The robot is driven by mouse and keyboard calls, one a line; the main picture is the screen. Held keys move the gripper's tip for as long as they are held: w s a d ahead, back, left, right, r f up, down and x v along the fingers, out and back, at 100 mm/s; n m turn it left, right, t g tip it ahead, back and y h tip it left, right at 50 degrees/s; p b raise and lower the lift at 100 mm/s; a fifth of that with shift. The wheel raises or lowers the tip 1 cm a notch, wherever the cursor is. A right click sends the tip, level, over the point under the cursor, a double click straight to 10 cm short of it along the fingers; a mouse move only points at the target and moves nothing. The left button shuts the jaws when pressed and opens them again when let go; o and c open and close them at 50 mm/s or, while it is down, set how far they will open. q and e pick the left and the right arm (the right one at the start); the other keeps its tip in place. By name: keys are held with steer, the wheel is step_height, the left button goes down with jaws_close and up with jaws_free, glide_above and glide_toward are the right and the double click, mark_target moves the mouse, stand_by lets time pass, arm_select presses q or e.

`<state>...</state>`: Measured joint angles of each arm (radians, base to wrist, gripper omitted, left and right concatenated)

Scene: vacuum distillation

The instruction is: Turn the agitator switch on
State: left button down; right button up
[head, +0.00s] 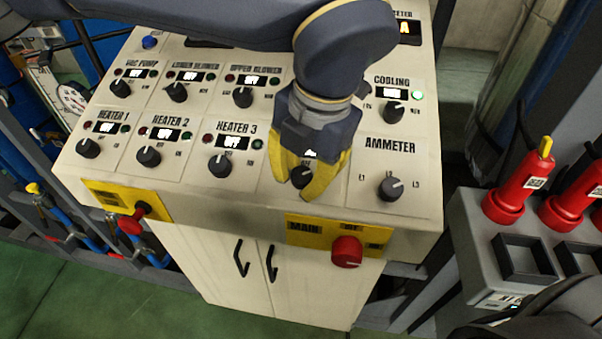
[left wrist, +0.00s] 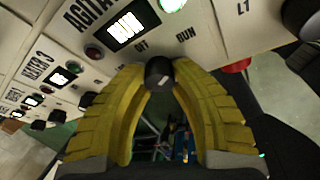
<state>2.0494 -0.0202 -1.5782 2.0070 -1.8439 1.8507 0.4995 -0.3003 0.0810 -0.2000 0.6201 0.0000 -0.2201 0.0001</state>
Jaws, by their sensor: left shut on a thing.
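The agitator switch (head: 302,177) is a black round knob on the sloped front of the cream control panel. My left gripper (head: 303,186) is shut on it, a yellow finger on each side. In the left wrist view the knob (left wrist: 159,72) sits between the fingertips (left wrist: 160,78), below the labels OFF and RUN. Above it the agitator display (left wrist: 126,25) is lit and seems to read RUN. The green lamp (left wrist: 172,5) beside it glows brightly, and the red lamp (left wrist: 93,52) is dim. In the head view my gripper hides most of the agitator label and lamps.
Neighbouring knobs are close: the heater 3 knob (head: 221,167) on the left and the ammeter knob (head: 391,188) on the right. The cooling knob (head: 392,112) is behind. A red main switch (head: 346,251) protrudes below.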

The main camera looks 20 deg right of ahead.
arm_select(q)
steer(key=c, duration=1.1)
jaws_free()
steer(key=shift+o, duration=0.2)
steer(key=v, duration=1.2)
